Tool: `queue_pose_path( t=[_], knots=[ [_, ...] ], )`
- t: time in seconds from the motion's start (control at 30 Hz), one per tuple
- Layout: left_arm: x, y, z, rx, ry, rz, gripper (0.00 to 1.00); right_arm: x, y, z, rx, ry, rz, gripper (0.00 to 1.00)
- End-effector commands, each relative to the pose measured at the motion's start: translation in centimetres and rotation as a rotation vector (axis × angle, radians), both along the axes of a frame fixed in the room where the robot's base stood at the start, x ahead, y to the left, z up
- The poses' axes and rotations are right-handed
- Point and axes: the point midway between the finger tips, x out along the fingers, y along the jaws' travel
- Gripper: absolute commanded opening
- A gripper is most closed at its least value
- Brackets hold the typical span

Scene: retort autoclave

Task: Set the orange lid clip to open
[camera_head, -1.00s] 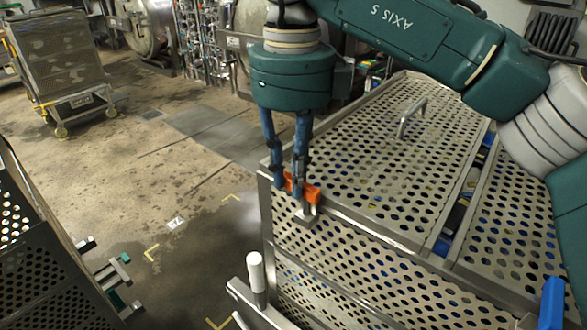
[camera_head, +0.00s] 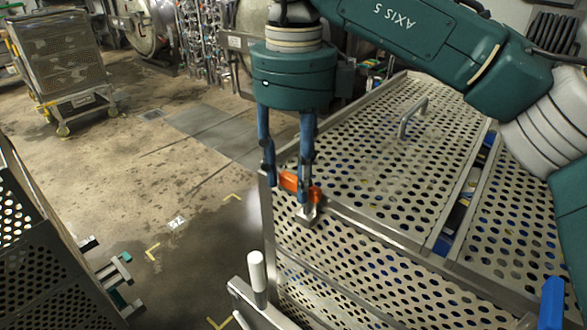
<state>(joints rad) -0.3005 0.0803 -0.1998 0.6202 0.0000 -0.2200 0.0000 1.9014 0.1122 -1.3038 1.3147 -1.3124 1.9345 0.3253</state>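The orange lid clip (camera_head: 290,182) sits at the near left corner of the perforated metal lid (camera_head: 375,150), above a small metal catch (camera_head: 306,214) on the crate's rim. My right gripper (camera_head: 286,190) points down at the clip from above. Its two blue fingers are spread apart, one left of the clip and one in front of its middle, hiding part of it. I cannot tell whether a finger touches the clip.
The lid has a metal loop handle (camera_head: 410,117). A second perforated panel (camera_head: 525,215) lies to the right. A white-gripped lever (camera_head: 257,272) stands in front of the crate. A dark perforated cart (camera_head: 45,265) is at lower left, with open floor between.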

Motion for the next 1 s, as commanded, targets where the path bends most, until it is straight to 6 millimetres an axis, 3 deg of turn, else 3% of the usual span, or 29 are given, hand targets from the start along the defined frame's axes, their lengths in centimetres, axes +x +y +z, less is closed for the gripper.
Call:
queue_pose_path(
  t=[0.23,0.63,0.8,1.0],
  knots=[
    [-0.1,0.0,0.0,0.000,0.000,0.000,0.00,0.0,0.0,2.0,0.001,-0.002,-0.001,0.40],
    [0.0,0.0,0.0,0.000,0.000,0.000,0.00,0.0,0.0,10.1,0.000,-0.006,-0.004,0.40],
    [0.0,0.0,0.0,0.000,0.000,0.000,0.00,0.0,-0.1,11.6,-0.002,-0.002,-0.002,0.40],
    [0.0,0.0,0.0,0.000,0.000,0.000,0.00,0.0,-0.1,12.1,0.001,-0.001,0.000,0.40]
  ],
)
